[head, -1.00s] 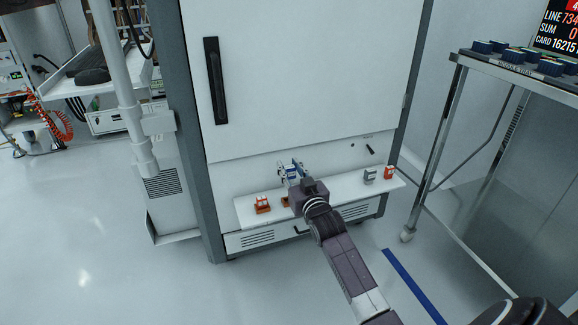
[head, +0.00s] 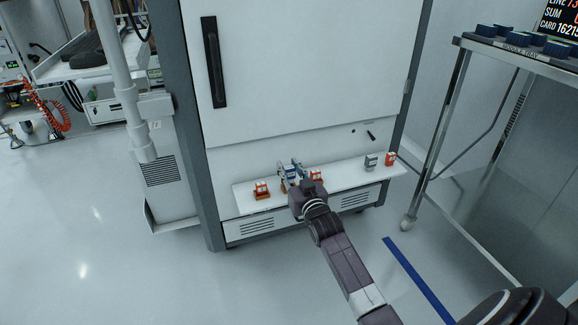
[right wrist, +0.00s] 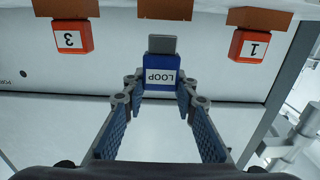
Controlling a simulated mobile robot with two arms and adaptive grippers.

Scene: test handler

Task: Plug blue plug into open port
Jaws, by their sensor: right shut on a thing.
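The blue plug (right wrist: 161,74) has a white label reading LOOP and a grey tip. My right gripper (head: 290,171) is shut on it, with one finger on each side in the right wrist view (right wrist: 162,90). The plug's grey tip lies in the gap between an orange block labelled 3 (right wrist: 72,38) and one labelled 1 (right wrist: 250,46). In the head view, orange blocks show left (head: 262,190) and right (head: 317,176) of my gripper on the white shelf. The spot between them is hidden by my gripper, and no open port shows clearly. My left gripper is not in view.
A grey block (head: 371,161) and an orange block (head: 390,158) stand at the right of the shelf (head: 343,171). The cabinet's white panel (head: 300,70) rises behind. A metal cart (head: 440,140) with blue modules stands at right.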

